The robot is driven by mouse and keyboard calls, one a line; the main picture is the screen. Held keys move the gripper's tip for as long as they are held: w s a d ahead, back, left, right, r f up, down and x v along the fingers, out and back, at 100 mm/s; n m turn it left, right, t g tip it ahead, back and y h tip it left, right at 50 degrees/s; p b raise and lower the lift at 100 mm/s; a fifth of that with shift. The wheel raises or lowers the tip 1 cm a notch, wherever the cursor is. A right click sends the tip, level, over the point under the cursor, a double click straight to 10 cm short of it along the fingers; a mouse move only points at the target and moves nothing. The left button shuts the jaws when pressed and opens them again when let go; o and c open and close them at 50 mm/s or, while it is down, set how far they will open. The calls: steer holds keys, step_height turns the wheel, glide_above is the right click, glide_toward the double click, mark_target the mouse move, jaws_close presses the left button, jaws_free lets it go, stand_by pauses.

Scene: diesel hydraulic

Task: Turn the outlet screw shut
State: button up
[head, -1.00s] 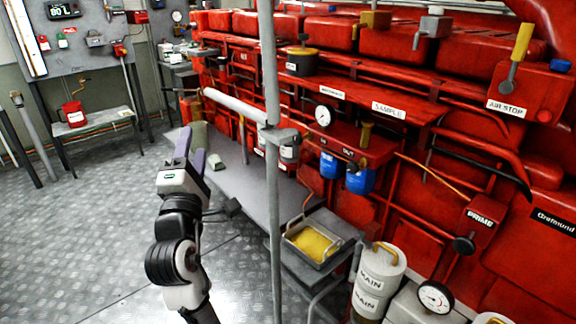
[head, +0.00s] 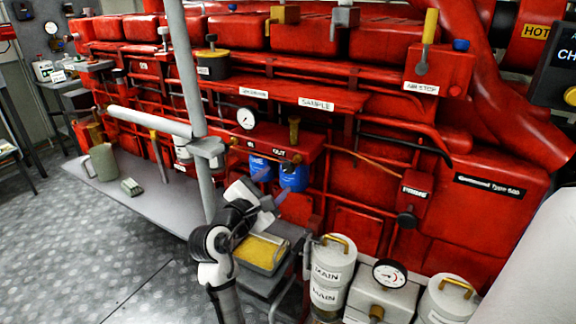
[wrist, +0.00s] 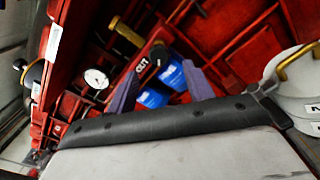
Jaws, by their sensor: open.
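In the wrist view the brass screw (wrist: 127,33) stands near the top, left of the OUT label. My gripper (head: 273,190) is open and empty, with its purple fingers just in front of and below the blue filter (head: 294,178). In the wrist view my gripper (wrist: 158,75) has its fingers spread on either side of the filters. The screw lies beyond the fingertips, apart from them.
A grey vertical post (head: 188,80) with a white horizontal tube (head: 148,121) stands left of my arm. A tray with yellow contents (head: 258,270) lies below it. White MAIN canisters (head: 331,262) stand to the right. A pressure gauge (head: 246,118) is left of the screw.

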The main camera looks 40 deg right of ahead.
mark_target(287, 169)
steer(key=p+x, duration=0.1)
steer(key=x, duration=0.7)
steer(key=shift+w, duration=0.15)
steer(key=c, duration=1)
